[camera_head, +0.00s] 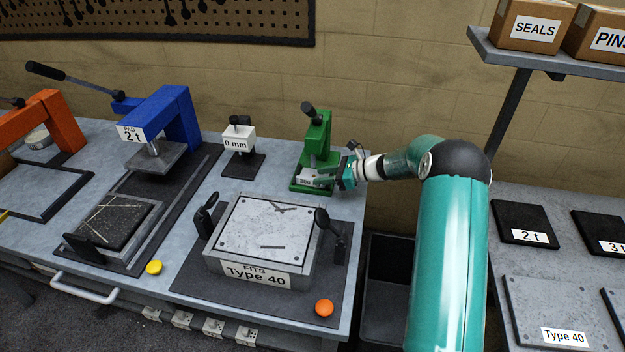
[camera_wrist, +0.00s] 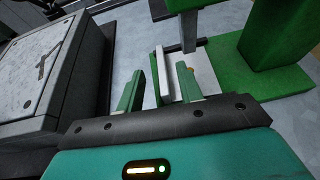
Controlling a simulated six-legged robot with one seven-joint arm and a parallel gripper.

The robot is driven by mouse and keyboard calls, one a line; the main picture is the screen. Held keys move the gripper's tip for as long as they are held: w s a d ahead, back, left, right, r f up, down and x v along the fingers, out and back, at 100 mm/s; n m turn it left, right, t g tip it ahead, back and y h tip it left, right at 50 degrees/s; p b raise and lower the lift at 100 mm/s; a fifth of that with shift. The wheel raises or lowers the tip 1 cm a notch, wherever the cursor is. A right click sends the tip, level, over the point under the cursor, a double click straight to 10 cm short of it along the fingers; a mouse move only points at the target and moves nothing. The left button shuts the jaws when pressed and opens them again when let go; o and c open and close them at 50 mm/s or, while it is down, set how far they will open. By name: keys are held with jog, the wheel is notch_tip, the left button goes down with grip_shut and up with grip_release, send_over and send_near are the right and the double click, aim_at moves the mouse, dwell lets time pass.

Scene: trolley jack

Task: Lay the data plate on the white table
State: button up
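A small whitish plate with dark print (camera_head: 308,178), which looks like the data plate, lies in the base of the green hand press (camera_head: 318,140). In the wrist view the pale plate (camera_wrist: 203,70) lies under the press's ram, with a pale upright strip (camera_wrist: 162,72) beside it. My gripper (camera_head: 330,181) reaches in from the right at the press. In the wrist view my gripper (camera_wrist: 160,88) has its green fingers apart, the strip's near end between them with gaps showing. Whether the fingers touch it is unclear. I cannot make out a white table.
The grey bench holds a Type 40 fixture (camera_head: 262,255) with black clamps, a blue press (camera_head: 165,120) and a white 0 mm block (camera_head: 238,138). A dark open bin (camera_head: 385,300) stands right of the bench. A shelf with boxes (camera_head: 535,25) overhangs at the right.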

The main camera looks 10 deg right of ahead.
aim_at(308, 178)
jog(key=x, duration=0.5)
jog(key=shift+d+f, duration=0.1)
jog(key=shift+d, duration=0.05)
jog(key=shift+c, duration=0.3)
grip_shut()
jog(key=shift+r, duration=0.4)
jog(key=r, duration=0.3)
jog(key=shift+s+a+r, duration=0.15)
jog(key=shift+s+a, duration=0.05)
jog(key=shift+s, duration=0.05)
jog(key=s+a+r, duration=0.2)
jog(key=s+r, duration=0.1)
jog(key=s+a+r, duration=0.2)
jog(key=s+r, duration=0.1)
jog(key=s, duration=0.1)
jog(key=s+a+r, duration=0.3)
jog(key=s, duration=0.1)
jog(key=shift+s+a, duration=0.1)
